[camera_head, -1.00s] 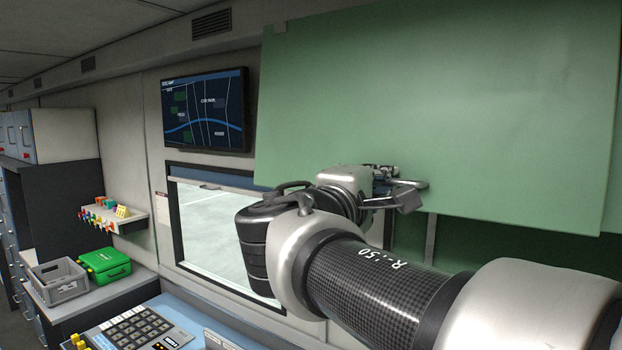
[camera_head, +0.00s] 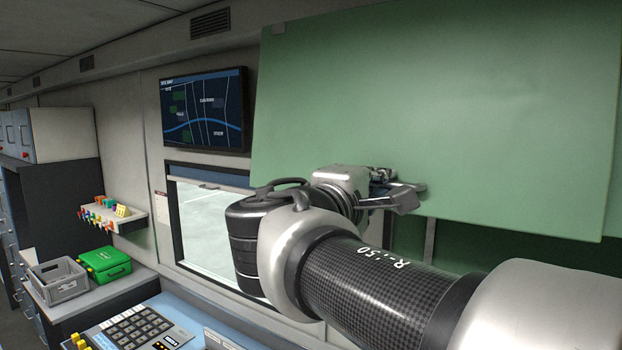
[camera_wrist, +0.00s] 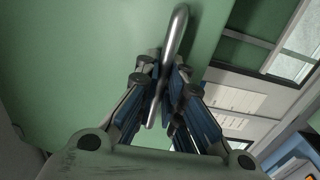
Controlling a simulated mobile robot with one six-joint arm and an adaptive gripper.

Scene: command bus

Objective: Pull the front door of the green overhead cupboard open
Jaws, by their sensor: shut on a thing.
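The green cupboard door (camera_head: 440,100) fills the upper right of the head view. It is tilted outward at its bottom edge, and a dark gap shows below it. My gripper (camera_head: 398,192) is at the door's lower part. In the wrist view, my gripper (camera_wrist: 165,100) is shut on the door's metal bar handle (camera_wrist: 178,35), which runs between its blue-padded fingers. The green door face (camera_wrist: 70,60) lies behind the handle. The inside of the cupboard is mostly hidden by the door and my arm.
A wall screen (camera_head: 204,110) hangs left of the door, above a window (camera_head: 208,235). Free air lies left of my arm.

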